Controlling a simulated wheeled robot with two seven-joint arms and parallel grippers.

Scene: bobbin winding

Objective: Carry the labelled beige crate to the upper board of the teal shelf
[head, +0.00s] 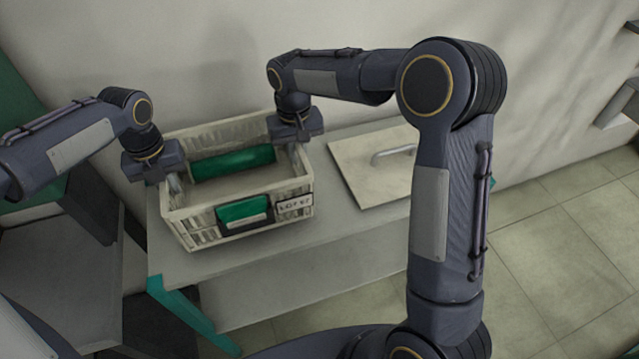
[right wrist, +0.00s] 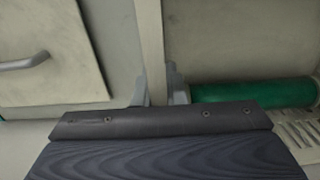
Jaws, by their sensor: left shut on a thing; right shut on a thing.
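The beige crate (head: 186,231) is over the pale upper board (head: 265,262) of the teal-framed shelf (head: 180,308) in the head view. It looks level, with a label (head: 295,205) on its front wall. I cannot tell whether its base touches the board. A green roll (head: 233,163) lies inside, also seen in the right wrist view (right wrist: 250,93). My left gripper (head: 153,168) is shut on the crate's left wall. My right gripper (head: 296,130) is shut on the right wall, which runs between its fingers in the right wrist view (right wrist: 155,97). The fingertips are mostly hidden in the head view.
A flat beige panel (head: 362,165) with a metal handle (head: 392,153) lies on the board right of the crate. A wall rises behind. A dark grey surface (head: 60,275) stands at the left. Tiled floor (head: 560,250) is open at the right.

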